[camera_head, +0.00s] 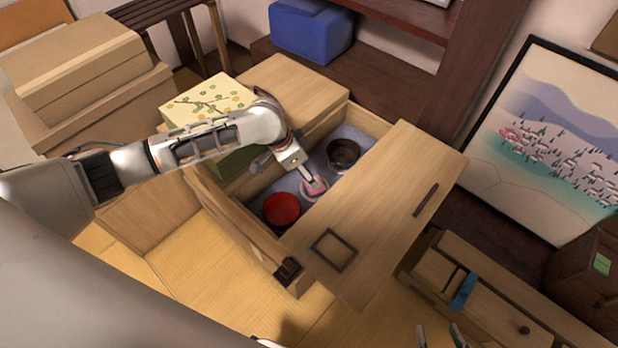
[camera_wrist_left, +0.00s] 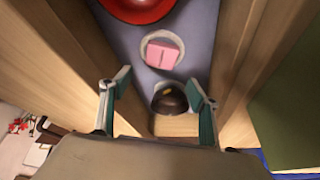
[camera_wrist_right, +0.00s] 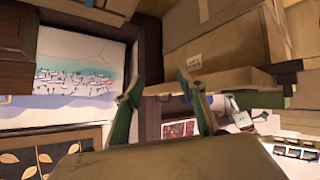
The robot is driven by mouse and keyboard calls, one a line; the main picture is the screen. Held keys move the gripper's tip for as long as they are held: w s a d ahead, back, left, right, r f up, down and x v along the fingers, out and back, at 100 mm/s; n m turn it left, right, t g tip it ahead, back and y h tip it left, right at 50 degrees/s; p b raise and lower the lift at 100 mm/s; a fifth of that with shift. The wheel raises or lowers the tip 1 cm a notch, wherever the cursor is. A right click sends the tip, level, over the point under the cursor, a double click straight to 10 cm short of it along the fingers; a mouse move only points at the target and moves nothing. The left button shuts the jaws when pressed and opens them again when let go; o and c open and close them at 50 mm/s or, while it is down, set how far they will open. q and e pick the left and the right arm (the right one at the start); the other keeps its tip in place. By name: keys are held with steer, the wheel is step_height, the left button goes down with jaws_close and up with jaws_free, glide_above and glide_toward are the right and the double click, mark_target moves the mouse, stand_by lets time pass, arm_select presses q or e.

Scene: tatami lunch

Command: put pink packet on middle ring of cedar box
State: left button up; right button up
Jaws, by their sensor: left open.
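The pink packet (camera_head: 314,188) lies on a pale ring in the open wooden box (camera_head: 370,121), between a red bowl (camera_head: 281,209) and a dark bowl (camera_head: 343,153). In the left wrist view the packet (camera_wrist_left: 163,54) sits inside the white outline of the middle ring (camera_wrist_left: 147,40). My left gripper (camera_head: 311,178) is over the box interior, close to the packet. Its fingers (camera_wrist_left: 157,82) are spread, with nothing between them. Their tips look apart from the packet. My right gripper (camera_head: 440,334) is at the bottom edge; its fingers (camera_wrist_right: 158,82) are open and empty.
A wooden panel (camera_head: 395,190) with a dark handle lies across the right side of the box. A floral-topped green box (camera_head: 207,100) stands behind my left arm. A small drawer cabinet (camera_head: 490,300) is near my right gripper. Tatami floor (camera_head: 200,270) is clear in front.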

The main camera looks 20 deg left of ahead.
arm_select(q)
steer(key=p+v, duration=0.1)
steer(key=v, duration=0.2)
steer(key=shift+s+a+r, duration=0.1)
steer(key=shift+r, duration=0.1)
stand_by(0.3)
